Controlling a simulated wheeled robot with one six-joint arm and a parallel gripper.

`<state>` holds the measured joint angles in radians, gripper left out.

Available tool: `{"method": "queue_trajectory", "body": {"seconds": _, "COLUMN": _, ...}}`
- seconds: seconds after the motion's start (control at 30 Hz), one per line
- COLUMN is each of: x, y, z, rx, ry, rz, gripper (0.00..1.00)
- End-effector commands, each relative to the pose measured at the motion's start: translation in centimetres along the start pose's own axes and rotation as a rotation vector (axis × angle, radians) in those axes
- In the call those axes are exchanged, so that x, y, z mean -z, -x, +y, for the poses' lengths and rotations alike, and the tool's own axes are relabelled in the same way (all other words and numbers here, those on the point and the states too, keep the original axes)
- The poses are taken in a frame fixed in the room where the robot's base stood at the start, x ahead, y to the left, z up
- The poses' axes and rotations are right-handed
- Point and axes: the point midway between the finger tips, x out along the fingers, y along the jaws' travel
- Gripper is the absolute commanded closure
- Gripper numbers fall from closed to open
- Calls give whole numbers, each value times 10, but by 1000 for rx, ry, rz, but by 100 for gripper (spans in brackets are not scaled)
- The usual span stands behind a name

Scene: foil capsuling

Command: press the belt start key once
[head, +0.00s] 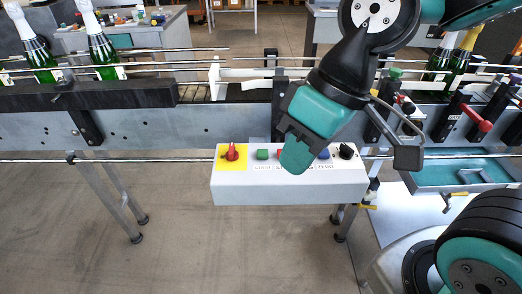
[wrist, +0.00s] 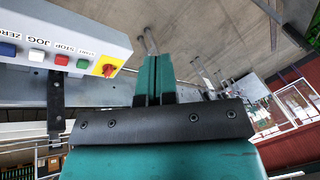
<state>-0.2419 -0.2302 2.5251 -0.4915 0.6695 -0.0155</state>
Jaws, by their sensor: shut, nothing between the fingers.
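The pale control box (head: 290,188) hangs at the front of the conveyor. Its green key (head: 263,154) sits above the label START, right of a red rotary knob (head: 232,152) on a yellow plate. The green key also shows in the wrist view (wrist: 83,64), beside the START label. My gripper (head: 296,162) is shut and empty, pointing down over the middle of the box, right of the green key. It partly hides the red key (head: 280,153) and covers the white key, which shows in the wrist view (wrist: 37,55). My fingers (wrist: 153,80) appear apart from the keys there.
A blue key (head: 324,154) and black knob (head: 346,151) lie right of my gripper. The conveyor (head: 180,125) with rails runs behind the box, with green bottles (head: 103,50) at left. A red-handled clamp (head: 477,118) stands at right. Floor in front is clear.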

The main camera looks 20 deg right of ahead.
Motion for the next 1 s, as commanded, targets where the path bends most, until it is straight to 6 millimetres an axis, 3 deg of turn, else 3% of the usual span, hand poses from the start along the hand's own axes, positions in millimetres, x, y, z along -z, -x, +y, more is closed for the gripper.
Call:
{"method": "queue_trajectory", "body": {"seconds": 0.03, "x": 19, "y": 8, "z": 4, "rx": 13, "ry": -18, "rz": 12, "gripper": 100}}
{"method": "queue_trajectory", "body": {"seconds": 0.17, "x": 78, "y": 10, "z": 31, "rx": 51, "ry": -69, "rz": 89, "gripper": 100}}
{"method": "queue_trajectory", "body": {"seconds": 0.3, "x": 137, "y": -3, "z": 77, "rx": 83, "ry": -141, "rz": 198, "gripper": 100}}
{"method": "queue_trajectory", "body": {"seconds": 0.43, "x": 173, "y": -25, "z": 128, "rx": 94, "ry": -223, "rz": 304, "gripper": 100}}
{"method": "queue_trajectory", "body": {"seconds": 0.53, "x": 186, "y": -46, "z": 168, "rx": 87, "ry": -288, "rz": 383, "gripper": 100}}
{"method": "queue_trajectory", "body": {"seconds": 0.7, "x": 185, "y": -81, "z": 219, "rx": 62, "ry": -381, "rz": 485, "gripper": 100}}
{"method": "queue_trajectory", "body": {"seconds": 0.83, "x": 179, "y": -98, "z": 240, "rx": 43, "ry": -423, "rz": 532, "gripper": 100}}
{"method": "queue_trajectory", "body": {"seconds": 1.0, "x": 176, "y": -108, "z": 250, "rx": 34, "ry": -440, "rz": 552, "gripper": 100}}
